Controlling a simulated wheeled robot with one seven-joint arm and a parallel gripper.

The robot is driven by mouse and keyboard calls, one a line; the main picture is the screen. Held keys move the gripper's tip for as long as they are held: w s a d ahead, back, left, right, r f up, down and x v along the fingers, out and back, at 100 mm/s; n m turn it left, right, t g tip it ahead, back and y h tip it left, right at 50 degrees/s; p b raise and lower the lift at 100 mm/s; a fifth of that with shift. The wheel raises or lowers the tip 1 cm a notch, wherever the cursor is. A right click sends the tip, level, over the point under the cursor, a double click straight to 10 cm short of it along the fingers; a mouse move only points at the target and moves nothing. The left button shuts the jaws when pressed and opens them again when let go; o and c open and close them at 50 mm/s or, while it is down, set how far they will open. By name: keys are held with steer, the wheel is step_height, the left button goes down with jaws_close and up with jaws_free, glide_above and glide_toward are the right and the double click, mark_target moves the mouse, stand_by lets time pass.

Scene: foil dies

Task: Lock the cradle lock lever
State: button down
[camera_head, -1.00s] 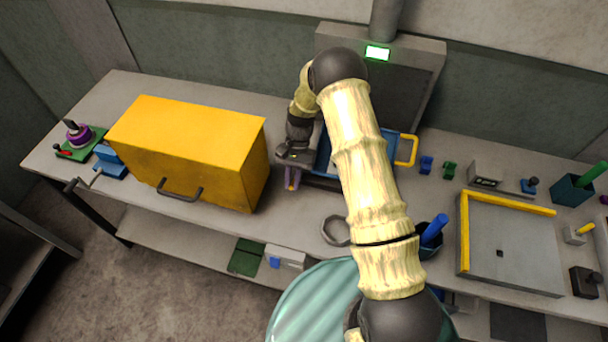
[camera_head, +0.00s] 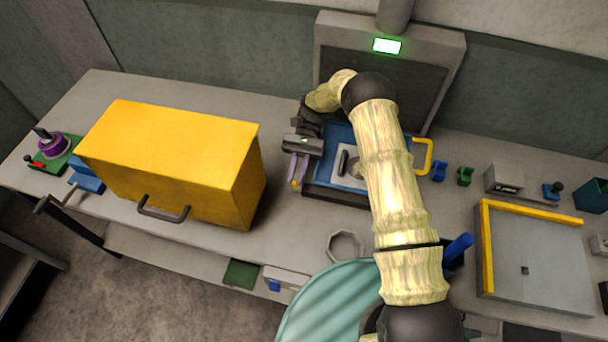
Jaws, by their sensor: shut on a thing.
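The blue-framed cradle (camera_head: 326,177) sits on the bench below the upright grey panel, with a dark grip on its plate. My arm covers its right part. My gripper (camera_head: 296,182) points down at the cradle's left edge, with its purple fingers close together. A small yellow piece (camera_head: 296,185) shows at the fingertips; it appears to be the lock lever, held between them. The fingers hide most of it, so I cannot tell its angle.
A large yellow box (camera_head: 165,160) with a dark handle stands left of my gripper. A yellow handle (camera_head: 424,156) stands at the cradle's right. A grey tray (camera_head: 535,255) lies to the right. A grey ring (camera_head: 345,246) lies near the front edge.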

steer(key=shift+w, duration=0.1)
stand_by(0.4)
steer(key=c, duration=1.4)
jaws_free()
steer(key=shift+r, duration=0.1)
step_height(320, 180, up, 10)
steer(key=b, duration=0.2)
